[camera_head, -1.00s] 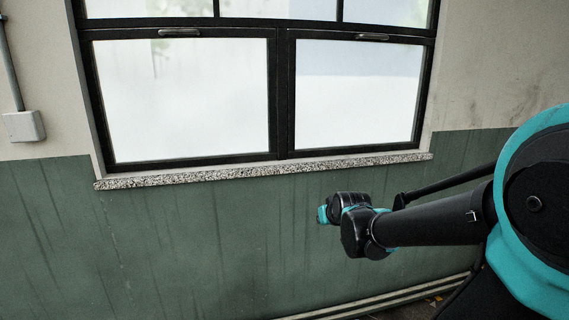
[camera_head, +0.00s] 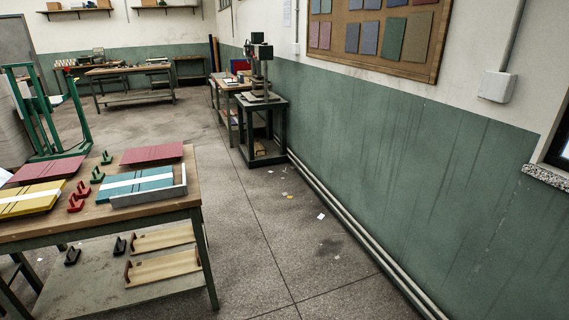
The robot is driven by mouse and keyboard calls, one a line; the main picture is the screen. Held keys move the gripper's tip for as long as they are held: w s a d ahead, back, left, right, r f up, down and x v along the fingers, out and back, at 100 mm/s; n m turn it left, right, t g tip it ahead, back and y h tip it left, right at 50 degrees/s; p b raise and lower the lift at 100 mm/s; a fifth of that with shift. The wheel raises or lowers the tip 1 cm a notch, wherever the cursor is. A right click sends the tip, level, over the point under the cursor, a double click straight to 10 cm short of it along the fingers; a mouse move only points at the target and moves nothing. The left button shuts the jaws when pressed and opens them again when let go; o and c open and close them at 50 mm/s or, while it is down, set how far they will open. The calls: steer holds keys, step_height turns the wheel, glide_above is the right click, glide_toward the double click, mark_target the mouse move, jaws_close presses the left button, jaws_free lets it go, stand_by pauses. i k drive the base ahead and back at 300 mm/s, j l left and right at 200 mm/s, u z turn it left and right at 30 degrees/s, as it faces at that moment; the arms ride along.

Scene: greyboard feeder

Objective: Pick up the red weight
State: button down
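Two small red weights with upright handles stand on the wooden table at the lower left. One red weight (camera_head: 82,188) is slightly farther back, and the other red weight (camera_head: 75,204) is nearer. They sit between the yellow boards and the teal boards. My gripper and arm are not in view now. Nothing hides the red weights.
The table (camera_head: 112,213) also holds green weights (camera_head: 97,175), yellow boards (camera_head: 30,200), teal boards (camera_head: 135,183) and a red board (camera_head: 152,153). Black weights (camera_head: 119,246) sit on its lower shelf. A press (camera_head: 260,75) stands farther back. Floor (camera_head: 270,240) right of the table is mostly clear.

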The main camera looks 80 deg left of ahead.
mark_target(77, 205)
steer(key=u, duration=4.2)
steer(key=i+j, duration=0.1)
steer(key=i, duration=0.35)
